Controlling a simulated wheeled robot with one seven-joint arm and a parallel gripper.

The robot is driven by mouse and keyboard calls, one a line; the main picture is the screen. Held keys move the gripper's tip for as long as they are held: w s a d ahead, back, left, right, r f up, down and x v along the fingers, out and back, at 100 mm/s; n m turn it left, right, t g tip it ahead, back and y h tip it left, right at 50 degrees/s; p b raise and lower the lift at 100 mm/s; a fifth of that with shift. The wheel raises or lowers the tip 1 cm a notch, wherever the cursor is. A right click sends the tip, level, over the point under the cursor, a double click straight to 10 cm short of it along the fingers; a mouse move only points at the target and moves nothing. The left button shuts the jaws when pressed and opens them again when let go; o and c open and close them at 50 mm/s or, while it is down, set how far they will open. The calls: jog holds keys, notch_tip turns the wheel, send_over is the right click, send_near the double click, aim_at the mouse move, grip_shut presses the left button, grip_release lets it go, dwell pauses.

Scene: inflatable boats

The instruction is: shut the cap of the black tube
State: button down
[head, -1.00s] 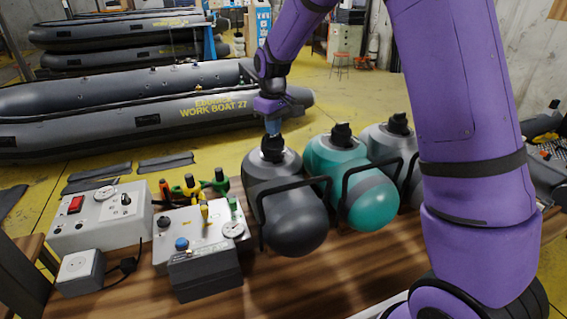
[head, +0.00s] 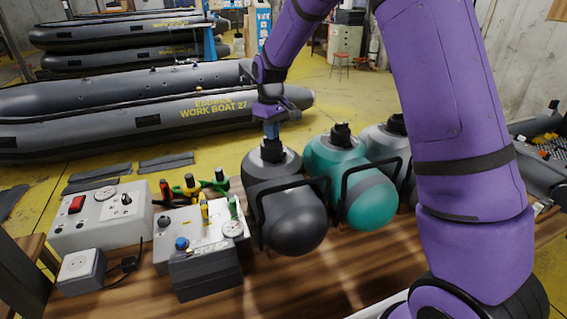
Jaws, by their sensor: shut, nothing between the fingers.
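The black tube (head: 294,222) lies in a dark frame on the wooden bench, its far end toward the back. Its black cap (head: 271,151) sits on top of that far end; I cannot tell whether it is fully shut. My gripper (head: 271,133) points down right above the cap, fingers together with nothing between them. The fingertips are at or very near the cap's top; contact is not clear.
A teal tube (head: 370,203) and a grey tube (head: 378,143) stand close on the right. Two grey control boxes (head: 95,222) (head: 200,226) with knobs and gauges are on the left. A grey inflatable boat (head: 130,105) lies on the floor behind.

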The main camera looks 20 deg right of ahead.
jog(key=shift+w+d+r, duration=0.1)
jog(key=shift+w+r, duration=0.1)
jog(key=shift+w, duration=0.25)
jog(key=shift+r, duration=2.85)
jog(key=shift+s, duration=0.1)
jog(key=s+d+r+m+t, duration=0.35)
jog(key=s+r, duration=0.95)
jog(key=s, duration=0.5)
jog(key=s+d+m+t, duration=0.1)
jog(key=s+d+m, duration=0.1)
jog(key=s, duration=1.8)
jog(key=shift+d+t, duration=0.35)
jog(key=shift+d, duration=0.3)
